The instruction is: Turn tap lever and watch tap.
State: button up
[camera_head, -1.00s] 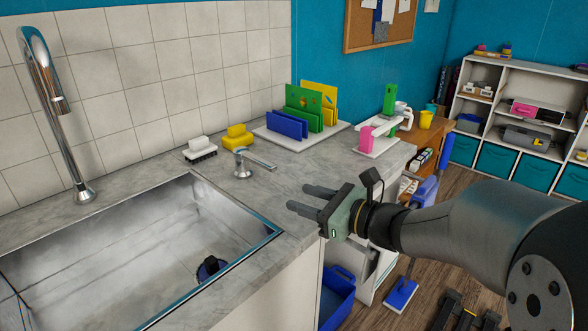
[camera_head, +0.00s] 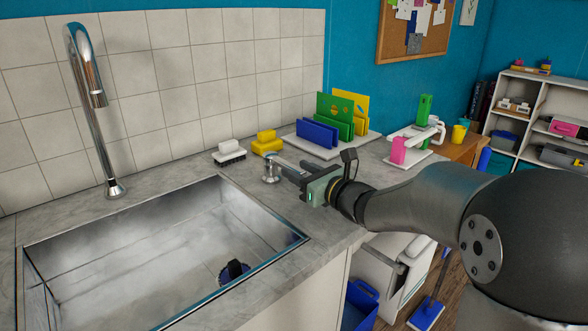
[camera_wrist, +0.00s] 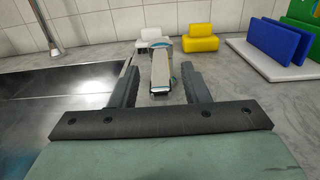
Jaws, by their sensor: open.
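The chrome tap (camera_head: 97,120) rises at the back left of the sink, its curved spout pointing down; no water stream is visible. The tap lever (camera_head: 271,167) is a short metal post with a flat handle, on the counter to the right of the sink. My gripper (camera_head: 285,172) is open beside the lever, its fingers reaching toward it and partly covering the handle. In the wrist view the lever handle (camera_wrist: 161,70) lies between the two open fingers (camera_wrist: 158,88), with a gap on each side. Whether a finger touches it cannot be told.
The metal sink (camera_head: 150,255) holds a dark blue round item (camera_head: 233,271). A white brush (camera_head: 228,151) and a yellow block (camera_head: 267,143) stand behind the lever. A rack of coloured boards (camera_head: 318,133) stands to the right. Counter (camera_head: 240,185) is clear around the lever.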

aim_at(284, 164)
jog(key=shift+x, duration=1.2)
grip_shut()
jog(key=shift+d, duration=0.1)
